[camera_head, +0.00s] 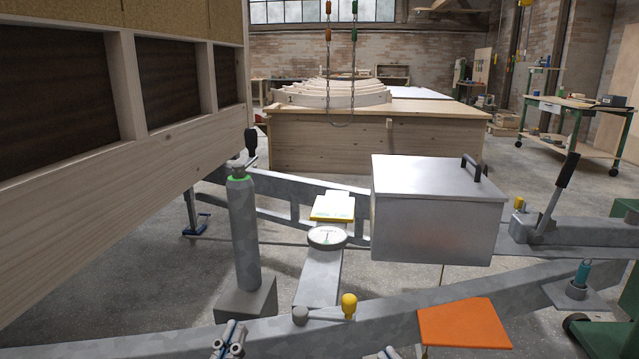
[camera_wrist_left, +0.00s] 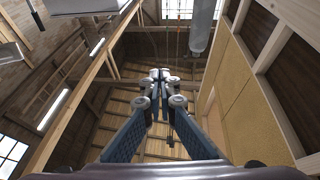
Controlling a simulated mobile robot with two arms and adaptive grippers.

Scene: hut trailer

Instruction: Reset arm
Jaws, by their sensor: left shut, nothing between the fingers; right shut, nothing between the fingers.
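My left gripper (camera_head: 229,338) shows at the bottom edge of the head view, in front of the grey trailer beam. In the left wrist view its fingers (camera_wrist_left: 160,76) are shut with nothing between them, and they point up towards the roof. Only the tips of my right gripper (camera_head: 386,353) show at the bottom edge of the head view, further right. It is shut and empty. Most of both arms is out of view.
A trailer frame (camera_head: 400,304) crosses in front, bearing a metal box (camera_head: 435,215) and a lever with a yellow knob (camera_head: 348,305). A grey gas cylinder (camera_head: 243,235) stands left. An orange plate (camera_head: 464,323) lies right. A timber-framed wall (camera_head: 150,170) fills the left.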

